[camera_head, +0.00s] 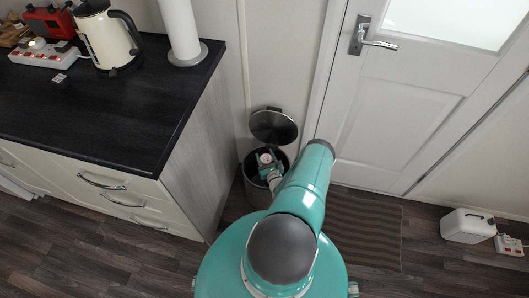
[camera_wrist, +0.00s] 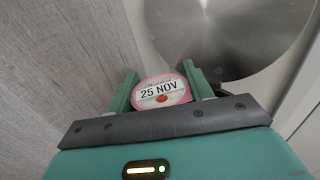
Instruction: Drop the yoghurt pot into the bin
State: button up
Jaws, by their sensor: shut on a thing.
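The yoghurt pot (camera_wrist: 162,90) has a pink and white lid with "25 NOV" on it. My gripper (camera_wrist: 162,95) is shut on the pot, with one green finger on each side. In the head view the pot (camera_head: 265,157) and my gripper (camera_head: 267,166) are over the open mouth of the bin. The bin (camera_head: 256,192) is a dark round pedal bin on the floor between the cabinet and the door. Its round metal lid (camera_head: 273,126) stands open behind; the lid also fills the top of the wrist view (camera_wrist: 225,35). My arm hides part of the bin. How deep the pot sits cannot be told.
The cabinet's grey side panel (camera_head: 190,150) is close on the left of the bin, and the white door (camera_head: 400,110) is to the right. A striped mat (camera_head: 370,232) lies before the door.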

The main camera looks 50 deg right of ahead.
jog(key=shift+f, duration=0.6)
jog(key=shift+w, duration=0.1)
jog(key=o, duration=1.1)
jog(key=shift+a, duration=0.1)
jog(key=v, duration=1.3)
jog(key=shift+s+a, duration=0.1)
jog(key=shift+s, duration=0.3)
